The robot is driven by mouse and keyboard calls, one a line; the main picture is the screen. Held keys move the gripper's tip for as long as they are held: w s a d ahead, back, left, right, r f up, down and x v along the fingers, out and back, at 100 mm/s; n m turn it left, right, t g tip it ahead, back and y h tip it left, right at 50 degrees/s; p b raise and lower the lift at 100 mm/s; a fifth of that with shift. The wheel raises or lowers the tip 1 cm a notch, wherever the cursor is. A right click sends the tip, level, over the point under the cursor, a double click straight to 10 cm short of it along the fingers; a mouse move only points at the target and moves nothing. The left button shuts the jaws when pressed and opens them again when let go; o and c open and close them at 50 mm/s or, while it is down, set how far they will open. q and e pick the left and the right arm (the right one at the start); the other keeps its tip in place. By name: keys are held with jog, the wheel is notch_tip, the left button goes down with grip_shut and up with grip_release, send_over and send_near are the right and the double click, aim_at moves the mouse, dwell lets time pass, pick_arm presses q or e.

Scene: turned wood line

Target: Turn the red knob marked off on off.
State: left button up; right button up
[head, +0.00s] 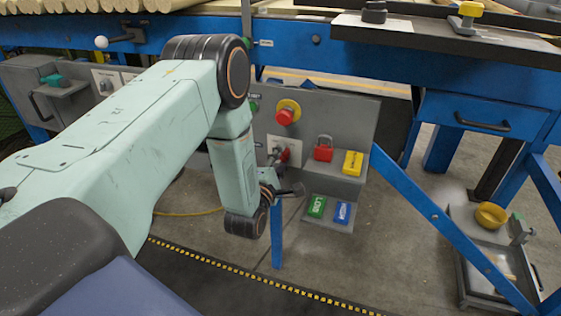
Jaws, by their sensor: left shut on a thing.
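The red knob (284,154) sits on a pale plate on the front of the grey control panel (335,112). It is partly hidden by my gripper, and any off/on lettering is too small to read. My left arm comes in from the left and bends down in front of the panel. My left gripper (279,165) is at the knob and shut on it, though its fingers are small and partly hidden by my wrist. The way the knob points cannot be made out. My right gripper is not in view.
A red push button with a yellow collar (287,112) sits just above the knob. A red padlock (323,151) and a yellow block (352,162) are to the right. Green (316,206) and blue (342,212) tags lie below. A blue diagonal brace (430,213) stands at right.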

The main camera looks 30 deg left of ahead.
pick_arm(q)
jog(key=shift+n, duration=0.5)
jog(key=o, duration=1.2)
jog(key=shift+c, duration=0.2)
jog(key=v, duration=1.2)
